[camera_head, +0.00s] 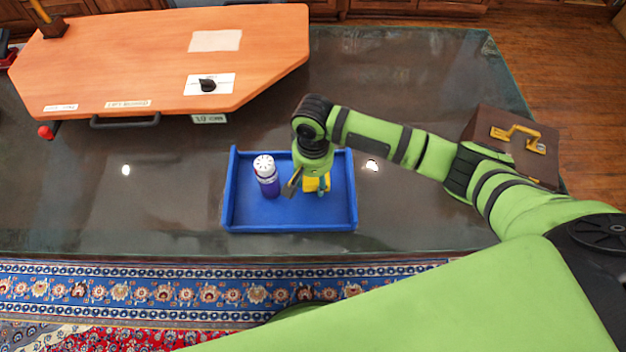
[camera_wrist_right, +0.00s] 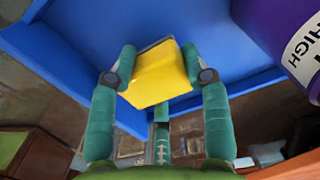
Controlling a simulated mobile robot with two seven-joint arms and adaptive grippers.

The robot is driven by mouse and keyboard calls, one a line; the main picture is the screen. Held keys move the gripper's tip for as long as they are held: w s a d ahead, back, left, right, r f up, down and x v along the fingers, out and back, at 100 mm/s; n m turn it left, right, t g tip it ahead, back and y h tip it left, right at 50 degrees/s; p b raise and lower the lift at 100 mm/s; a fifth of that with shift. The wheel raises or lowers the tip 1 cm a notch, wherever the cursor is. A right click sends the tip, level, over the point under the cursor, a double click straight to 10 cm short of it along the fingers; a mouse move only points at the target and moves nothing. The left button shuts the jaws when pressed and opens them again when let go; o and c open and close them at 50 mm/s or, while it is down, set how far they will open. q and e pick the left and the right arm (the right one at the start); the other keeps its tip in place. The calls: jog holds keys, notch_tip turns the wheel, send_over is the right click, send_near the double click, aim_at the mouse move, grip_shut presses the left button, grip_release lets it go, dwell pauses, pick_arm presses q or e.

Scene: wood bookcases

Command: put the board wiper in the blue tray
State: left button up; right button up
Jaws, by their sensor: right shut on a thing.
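The board wiper shows as a yellow block (camera_head: 317,183) with a grey edge in the head view, over the inside of the blue tray (camera_head: 290,226). My right gripper (camera_head: 309,187) points down there and is shut on it. In the right wrist view the yellow wiper (camera_wrist_right: 158,80) is between the two green fingers, with the blue tray (camera_wrist_right: 75,55) behind it. I cannot tell whether the wiper touches the tray floor. Part of the wiper is hidden by the gripper in the head view. My left gripper is not in view.
A purple bottle with a white cap (camera_head: 267,176) stands in the tray's left half, close to the gripper. A brown case with a yellow handle (camera_head: 490,125) is at the right. A large orange wooden panel (camera_head: 150,60) fills the upper left. The dark tabletop (camera_head: 420,80) is clear behind the arm.

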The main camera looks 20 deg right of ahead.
jog(key=shift+f, duration=0.85)
jog(key=shift+f, duration=0.15)
jog(key=o, duration=1.1)
notch_tip(320, 180, up, 12)
jog(key=shift+r, duration=0.2)
